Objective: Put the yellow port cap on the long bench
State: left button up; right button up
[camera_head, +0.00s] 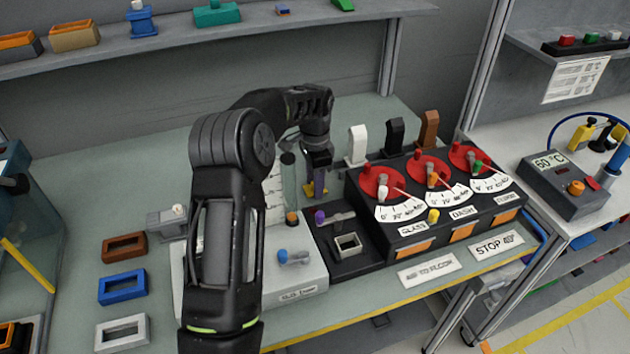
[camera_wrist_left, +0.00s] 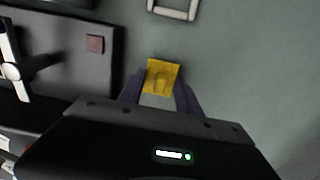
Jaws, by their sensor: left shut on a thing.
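The yellow port cap (camera_wrist_left: 162,77) is a small square piece held between the purple fingertips of my left gripper (camera_wrist_left: 160,97) in the left wrist view. In the head view my left gripper (camera_head: 316,183) points down over the long bench (camera_head: 75,205), behind the black dashboard module (camera_head: 376,235). A little yellow of the cap (camera_head: 309,190) shows at its fingertips. I cannot tell whether the cap touches the bench top. My right gripper is not in view.
Brown (camera_head: 125,235), blue (camera_head: 122,272) and white (camera_head: 122,315) frames lie at the bench's left. Dials and upright tabs stand right of my gripper. A grey frame (camera_wrist_left: 172,13) lies beyond the cap in the wrist view. Open bench surrounds it there.

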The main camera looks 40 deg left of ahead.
pick_arm(q)
jog(key=shift+f, duration=0.2)
jog(key=o, duration=1.3)
jog(key=shift+r, duration=0.15)
